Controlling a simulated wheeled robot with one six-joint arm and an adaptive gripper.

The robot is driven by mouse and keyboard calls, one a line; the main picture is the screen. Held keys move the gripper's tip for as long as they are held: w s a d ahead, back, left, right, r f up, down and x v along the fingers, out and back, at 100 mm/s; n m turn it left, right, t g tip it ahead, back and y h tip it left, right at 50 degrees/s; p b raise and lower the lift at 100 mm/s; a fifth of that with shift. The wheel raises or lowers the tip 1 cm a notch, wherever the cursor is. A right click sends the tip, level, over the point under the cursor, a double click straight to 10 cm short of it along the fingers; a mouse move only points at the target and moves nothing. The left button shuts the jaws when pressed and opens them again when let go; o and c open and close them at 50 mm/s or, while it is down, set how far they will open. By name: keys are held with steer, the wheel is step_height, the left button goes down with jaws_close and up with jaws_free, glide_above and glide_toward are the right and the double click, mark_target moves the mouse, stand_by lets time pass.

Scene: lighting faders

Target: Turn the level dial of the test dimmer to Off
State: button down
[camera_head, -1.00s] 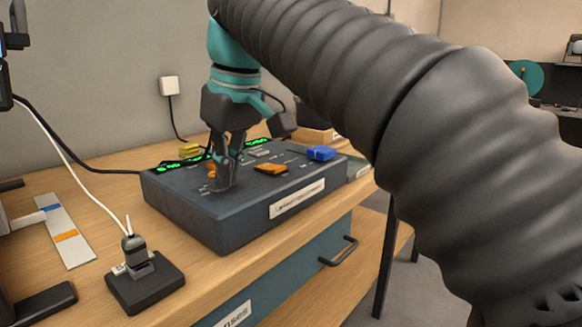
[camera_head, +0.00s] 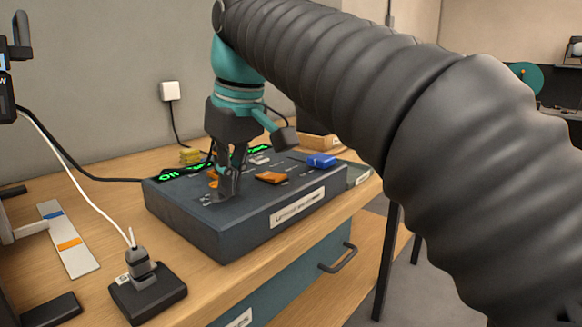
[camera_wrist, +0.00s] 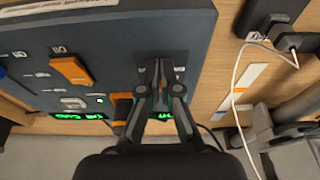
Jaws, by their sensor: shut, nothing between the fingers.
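The dimmer box (camera_head: 240,225) is a dark grey console on the wooden bench. A green display at its back left (camera_head: 169,176) reads "Off". An orange control (camera_head: 213,175) stands beside it, partly hidden behind my gripper; an orange edge also shows left of the fingers in the wrist view (camera_wrist: 121,98). I cannot make out a dial pointer. My gripper (camera_head: 228,193) points down at the box's left part, its fingers together and empty. In the wrist view its fingertips (camera_wrist: 158,72) are over the panel, beside the orange control; contact cannot be told.
An orange rocker (camera_head: 271,177) and a blue control (camera_head: 321,160) sit further right on the panel. A black plug block (camera_head: 148,297) with a white cable stands at the front left. A striped strip (camera_head: 69,240) lies left of it. A yellow block (camera_head: 190,156) is behind the box.

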steer(key=shift+d, duration=0.1)
steer(key=shift+s+d, duration=0.2)
steer(key=shift+r, duration=3)
steer(key=s+d+f+m+t, duration=0.1)
steer(key=s+d+f+m, duration=0.2)
steer(key=d+f, duration=0.5)
steer(key=s+d+f+m+t+h, duration=0.1)
steer(key=s+d+f+m, duration=0.2)
steer(key=s+d+f, duration=0.2)
steer(key=s+d+f+m+t+h, duration=0.1)
steer(key=s+d+f+m, duration=0.3)
steer(key=d+f, duration=0.7)
step_height(320, 180, down, 7)
steer(key=shift+s+d+f+t, duration=0.1)
steer(key=shift+s+d+t, duration=0.1)
steer(key=shift+s+t, duration=0.25)
